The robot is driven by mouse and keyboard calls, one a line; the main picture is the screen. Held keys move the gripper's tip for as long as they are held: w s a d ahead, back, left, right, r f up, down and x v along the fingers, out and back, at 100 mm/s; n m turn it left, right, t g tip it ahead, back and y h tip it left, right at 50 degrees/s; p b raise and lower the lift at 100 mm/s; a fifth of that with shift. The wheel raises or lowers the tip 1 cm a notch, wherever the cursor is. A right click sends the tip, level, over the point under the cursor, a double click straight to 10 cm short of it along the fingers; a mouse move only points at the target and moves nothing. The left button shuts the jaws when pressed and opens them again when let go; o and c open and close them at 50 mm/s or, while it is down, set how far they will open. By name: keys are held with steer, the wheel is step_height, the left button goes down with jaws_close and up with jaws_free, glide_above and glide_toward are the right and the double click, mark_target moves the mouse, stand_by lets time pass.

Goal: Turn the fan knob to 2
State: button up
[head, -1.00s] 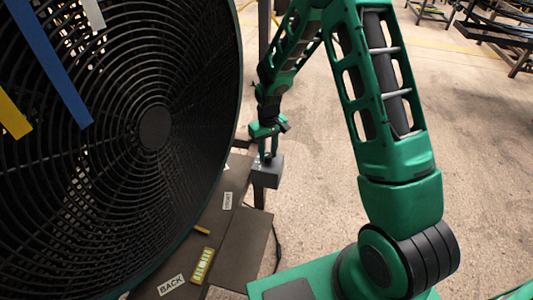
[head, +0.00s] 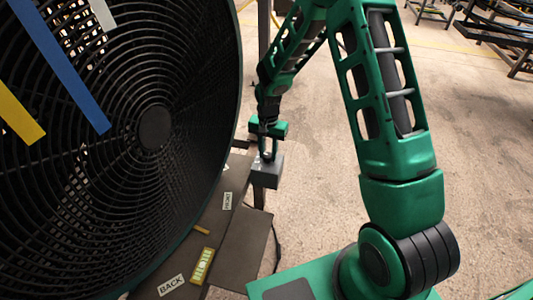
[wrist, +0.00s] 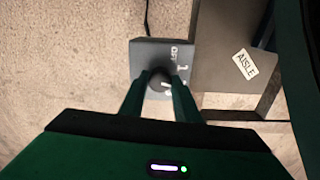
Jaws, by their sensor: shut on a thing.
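The grey control box (head: 265,173) sits at the right of the large black fan (head: 60,220) in the head view. In the wrist view the box (wrist: 146,50) shows white markings on its top, including OFF and 1; other marks are partly hidden by the fingers. The dark round knob (wrist: 158,86) is on top of the box, between my fingertips. My gripper (head: 267,155) points down onto the box. In the wrist view my gripper (wrist: 162,78) is shut on the knob, one finger on each side. I cannot tell the knob's exact setting.
Blue (head: 62,65), yellow (head: 18,117) and white ribbons hang before the fan grille. A dark plate with FRONT and BACK labels (head: 171,285) lies below it. An AISLE label (wrist: 245,64) shows beside the box. Concrete floor to the right is open.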

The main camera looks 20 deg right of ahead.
mark_target(267, 154)
steer(key=shift+w+m, duration=0.2)
steer(key=shift+m, duration=0.4)
steer(key=o, duration=1)
steer(key=shift+o, duration=0.2)
steer(key=shift+s, duration=0.1)
steer(key=shift+r, duration=0.15)
step_height(267, 154, up, 10)
steer(key=shift+r, duration=0.25)
